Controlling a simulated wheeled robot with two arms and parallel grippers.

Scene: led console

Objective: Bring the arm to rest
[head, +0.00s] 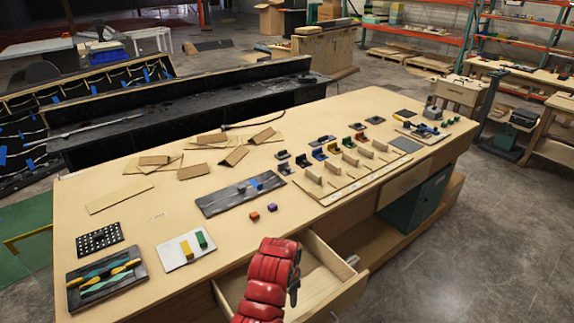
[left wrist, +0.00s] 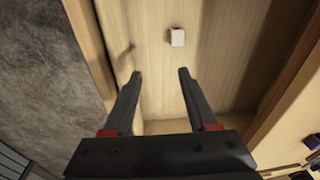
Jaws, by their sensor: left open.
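My left arm (head: 270,275), red, comes up from the bottom of the head view in front of the open drawer. Its dark left gripper (head: 294,290) points down over the drawer (head: 335,297) and is partly hidden by the arm. In the left wrist view the gripper (left wrist: 160,75) is open, with nothing between its two black fingers. Beyond the fingertips a small white block (left wrist: 177,37) lies on the wooden drawer floor. My right gripper is in neither view.
The workbench (head: 130,225) holds a dark console panel (head: 225,202), an orange cube (head: 254,217), a purple cube (head: 272,207), a white plate with yellow and green blocks (head: 175,260), and a tool tray (head: 82,301). Slotted wooden dividers (head: 345,172) stand further right. The pulled-out drawer juts from the bench front.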

